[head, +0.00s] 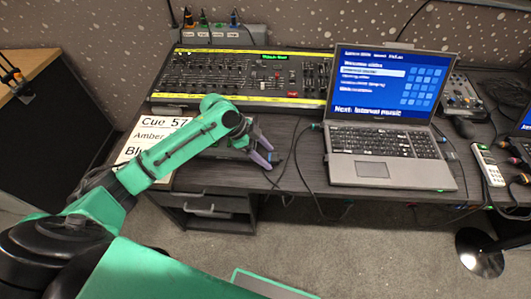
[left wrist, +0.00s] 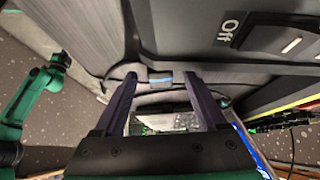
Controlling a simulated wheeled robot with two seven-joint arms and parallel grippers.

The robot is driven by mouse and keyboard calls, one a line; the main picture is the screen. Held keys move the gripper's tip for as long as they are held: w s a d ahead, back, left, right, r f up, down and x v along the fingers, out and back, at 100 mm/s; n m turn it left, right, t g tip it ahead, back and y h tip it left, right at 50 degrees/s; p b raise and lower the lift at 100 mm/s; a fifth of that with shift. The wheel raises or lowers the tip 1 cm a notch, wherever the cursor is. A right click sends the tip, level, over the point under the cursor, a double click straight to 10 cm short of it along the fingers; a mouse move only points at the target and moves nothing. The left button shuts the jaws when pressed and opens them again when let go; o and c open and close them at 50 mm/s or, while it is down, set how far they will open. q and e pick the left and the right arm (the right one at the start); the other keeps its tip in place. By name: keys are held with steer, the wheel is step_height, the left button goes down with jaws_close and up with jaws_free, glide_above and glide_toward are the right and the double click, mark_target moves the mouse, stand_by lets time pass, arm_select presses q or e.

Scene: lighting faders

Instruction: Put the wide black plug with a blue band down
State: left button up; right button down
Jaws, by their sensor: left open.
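In the left wrist view a dark plug with a blue band (left wrist: 160,78) lies against the dark grained table surface, between the tips of my left gripper (left wrist: 161,80). Its cable runs off to the side. The fingers stand apart, with gaps beside the plug, so the gripper is open. In the head view my left gripper (head: 268,158) is low over the front part of the table (head: 300,178), left of the laptop. The plug is too small and dark there to make out clearly. My right gripper does not show.
A lighting desk (head: 240,80) stands behind the left gripper, and a cue sign (head: 150,140) lies to its left. The open laptop (head: 390,120) is on the right, with a cable beside it. A power strip (head: 210,33) with plugs is at the back.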

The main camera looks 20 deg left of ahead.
arm_select(q)
steer(key=shift+r, duration=0.35)
steer(key=v, duration=1.2)
steer(key=shift+f, duration=0.1)
